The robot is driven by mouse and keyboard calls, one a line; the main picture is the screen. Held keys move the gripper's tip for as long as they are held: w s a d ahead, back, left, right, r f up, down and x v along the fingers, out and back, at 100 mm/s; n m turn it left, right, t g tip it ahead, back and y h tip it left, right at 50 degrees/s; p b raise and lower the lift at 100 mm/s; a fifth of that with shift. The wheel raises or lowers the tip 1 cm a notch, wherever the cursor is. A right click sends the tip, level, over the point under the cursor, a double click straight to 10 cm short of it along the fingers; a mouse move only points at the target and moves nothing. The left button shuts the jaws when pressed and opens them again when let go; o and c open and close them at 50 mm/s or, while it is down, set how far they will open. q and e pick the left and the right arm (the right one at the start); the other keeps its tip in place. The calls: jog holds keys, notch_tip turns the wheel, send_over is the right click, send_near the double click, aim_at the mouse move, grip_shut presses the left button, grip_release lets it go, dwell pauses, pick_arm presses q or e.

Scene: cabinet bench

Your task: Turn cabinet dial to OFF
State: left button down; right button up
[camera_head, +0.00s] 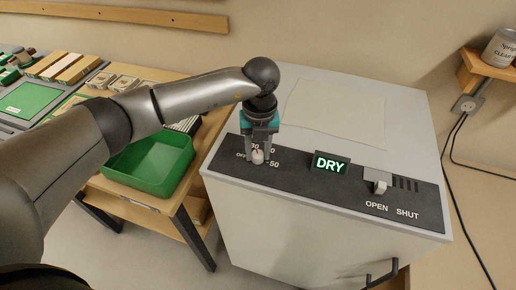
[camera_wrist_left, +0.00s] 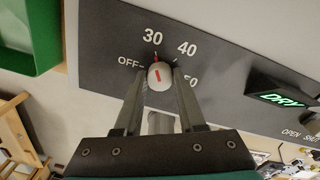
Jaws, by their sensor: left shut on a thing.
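The cabinet dial (camera_head: 257,157) is a pale round knob on the dark control strip (camera_head: 222,164) at the front of the cabinet top. In the left wrist view the dial (camera_wrist_left: 160,78) has a red mark, with OFF at left, then 30, 40 and 50 around it. The red mark points up, close to the 30 side and away from OFF. My left gripper (camera_head: 260,152) reaches down from above and is shut on the dial, one finger on each side. In the left wrist view the fingertips (camera_wrist_left: 160,72) flank it. My right gripper is not in view.
A lit green DRY display (camera_head: 329,163) sits right of the dial. Farther right is an OPEN/SHUT slider (camera_head: 380,187). A green bin (camera_head: 150,165) stands on the wooden bench to the left. A can (camera_head: 500,47) stands on a shelf at far right.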

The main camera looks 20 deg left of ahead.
aim_at(259, 153)
pick_arm(q)
jog(key=n+p, duration=0.1)
jog(key=n, duration=0.4)
jog(key=shift+r+n+p, duration=0.1)
jog(key=shift+n+p, duration=0.25)
jog(key=shift+n, duration=0.05)
jog(key=n+p, duration=0.2)
jog(key=n, duration=0.3)
jog(key=shift+n+p, duration=0.3)
jog(key=c, duration=0.5)
grip_release()
notch_tip(259, 153, up, 15)
jog(key=b, duration=0.1)
jog(key=shift+w, duration=0.2)
jog(key=shift+d, duration=0.1)
